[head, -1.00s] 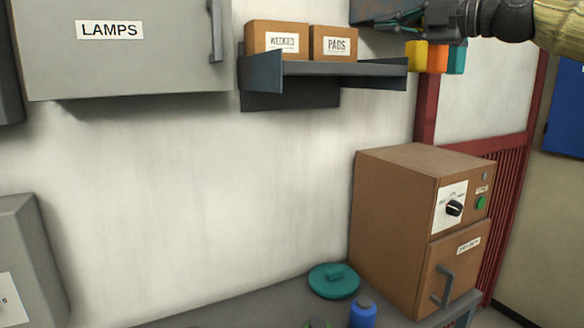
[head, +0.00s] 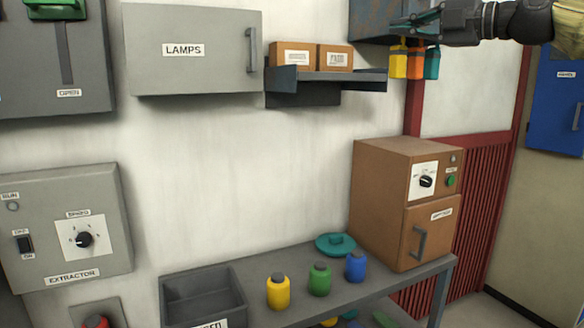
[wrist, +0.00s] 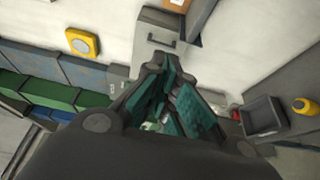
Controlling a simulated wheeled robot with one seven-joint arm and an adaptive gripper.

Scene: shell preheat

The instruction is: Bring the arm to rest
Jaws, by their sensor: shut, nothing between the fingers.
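My gripper (head: 418,23) is at the top right of the head view, raised in front of a dark box on the wall. Its dark fingers with teal pads are shut and hold nothing. The gripper (wrist: 165,85) also fills the middle of the wrist view. My arm reaches in from the right edge of the head view, high above the bench. The gripper appears clear of the bench and the brown oven (head: 385,200). I cannot tell how far it is from the wall box.
A grey bench (head: 300,262) carries yellow (head: 278,292), green (head: 319,280) and blue (head: 355,266) bottles, a teal lid (head: 335,244) and a grey bin (head: 203,298). A shelf (head: 330,82) with two boxes, a LAMPS cabinet (head: 195,75) and an extractor panel (head: 65,225) are on the wall. Coloured tags hang near my gripper.

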